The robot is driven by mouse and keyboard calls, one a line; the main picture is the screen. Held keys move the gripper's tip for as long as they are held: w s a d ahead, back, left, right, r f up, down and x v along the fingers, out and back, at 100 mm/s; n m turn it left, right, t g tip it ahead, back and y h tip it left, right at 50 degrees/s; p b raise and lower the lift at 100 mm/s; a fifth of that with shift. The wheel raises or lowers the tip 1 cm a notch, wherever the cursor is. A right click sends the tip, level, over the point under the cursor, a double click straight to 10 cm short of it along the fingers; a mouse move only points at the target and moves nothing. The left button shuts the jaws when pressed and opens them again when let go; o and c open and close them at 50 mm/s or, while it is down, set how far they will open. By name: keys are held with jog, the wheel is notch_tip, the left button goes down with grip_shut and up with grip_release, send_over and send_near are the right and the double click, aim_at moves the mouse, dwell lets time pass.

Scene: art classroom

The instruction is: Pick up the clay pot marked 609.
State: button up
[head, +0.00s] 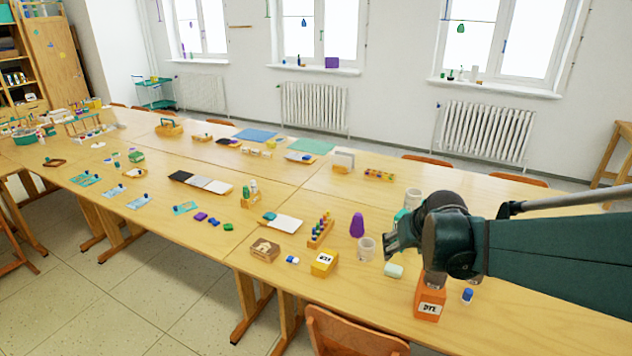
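My gripper (391,244) reaches in from the right above the near right part of the table, pointing left. Its fingers are small and seen from the side, so their opening is unclear. No number 609 is legible and I cannot pick out a clay pot for certain. A pale cup-like vessel (366,249) stands just left of the gripper, apparently apart from it. Another pale vessel (412,197) stands behind my arm, partly hidden. A purple tapered object (357,226) stands left of the gripper.
An orange DYE box (429,304), a blue-capped item (467,296) and a pale green block (393,271) are close below my arm. A yellow box (324,263) and bottle rack (320,231) stand left. The wooden table (375,320) is bare along its near edge.

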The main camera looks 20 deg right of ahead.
jog(key=s+d+f+m+p, duration=0.1)
jog(key=d+f, duration=0.3)
jog(key=d, duration=0.6)
jog(key=s+d+f+m+h+p, duration=0.1)
jog(key=d+f, duration=0.4)
jog(key=d, duration=0.6)
jog(key=s+d+f+m+g+p, duration=0.1)
jog(key=d+f, duration=0.3)
jog(key=d, duration=0.6)
jog(key=shift+s+d+f+p, duration=0.15)
jog(key=shift+s+d+p, duration=0.15)
jog(key=shift+s, duration=0.3)
jog(key=shift+b+x, duration=0.3)
jog(key=shift+x, duration=1.05)
jog(key=shift+d, duration=0.1)
jog(key=shift+b+x, duration=0.85)
jog(key=shift+x, duration=1.65)
jog(key=shift+w+d, duration=0.15)
jog(key=shift+w, duration=0.05)
jog(key=shift+c, duration=0.5)
